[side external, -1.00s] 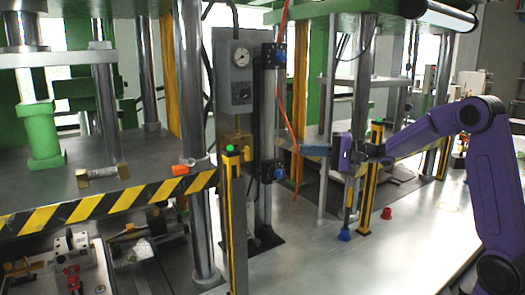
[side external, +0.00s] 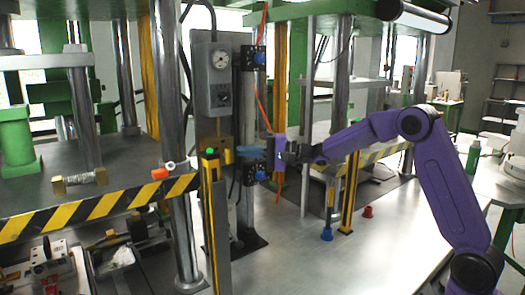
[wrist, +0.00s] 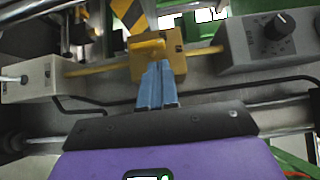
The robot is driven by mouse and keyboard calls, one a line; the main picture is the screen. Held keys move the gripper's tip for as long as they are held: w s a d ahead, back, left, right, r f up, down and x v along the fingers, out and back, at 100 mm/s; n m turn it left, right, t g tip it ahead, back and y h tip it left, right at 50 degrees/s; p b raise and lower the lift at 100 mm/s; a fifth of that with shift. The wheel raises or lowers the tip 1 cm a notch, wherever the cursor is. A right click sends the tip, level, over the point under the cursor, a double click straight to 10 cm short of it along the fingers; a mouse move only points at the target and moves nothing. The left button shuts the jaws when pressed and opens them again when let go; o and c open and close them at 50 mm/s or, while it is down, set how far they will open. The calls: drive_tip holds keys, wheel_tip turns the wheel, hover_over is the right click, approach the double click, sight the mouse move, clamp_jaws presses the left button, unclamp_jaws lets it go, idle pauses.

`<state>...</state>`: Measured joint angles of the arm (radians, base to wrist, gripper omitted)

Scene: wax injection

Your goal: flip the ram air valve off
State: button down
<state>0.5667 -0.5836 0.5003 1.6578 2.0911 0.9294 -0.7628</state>
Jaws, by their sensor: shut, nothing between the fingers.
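The ram air valve appears to be the yellow block (wrist: 170,66) on a yellow pipe in the wrist view, with a small yellow lever on its face. In the side external view its yellow body (side external: 225,153) is below the gauge box, partly hidden by a post. My gripper (wrist: 155,82) has its blue fingers closed together and empty, their tips at the face of the block. In the side external view my gripper (side external: 240,153) points left toward the valve. I cannot tell whether the tips touch it.
The grey box (side external: 212,75) with a gauge and black knob is above the valve. A white box (wrist: 35,80) with a toggle is at the left in the wrist view. A striped post (side external: 215,220) with a green button stands close before the panel. Blue and red caps lie on the bench.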

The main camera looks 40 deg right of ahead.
sight(227, 150)
drive_tip(key=shift+a, duration=0.8)
drive_tip(key=shift+a+r+n+g+h, duration=0.15)
drive_tip(key=shift+r+n+g+h, duration=0.25)
drive_tip(key=shift+n+h, duration=0.25)
drive_tip(key=shift+a+r+n+g+h, duration=0.2)
drive_tip(key=shift+r+n+g+h, duration=0.1)
drive_tip(key=shift+n+g+h, duration=0.3)
drive_tip(key=n+h, duration=0.1)
drive_tip(key=a+n+g+h, duration=0.1)
drive_tip(key=h, duration=0.1)
drive_tip(key=a+r+n+h, duration=0.1)
drive_tip(key=n+h, duration=0.1)
drive_tip(key=shift+a+r+g+h, duration=0.1)
drive_tip(key=shift+g+h, duration=0.15)
drive_tip(key=shift+g, duration=0.05)
drive_tip(key=n+h, duration=0.1)
drive_tip(key=a+h, duration=0.1)
drive_tip(key=h, duration=0.1)
drive_tip(key=shift+n, duration=0.35)
drive_tip(key=shift+r, duration=0.75)
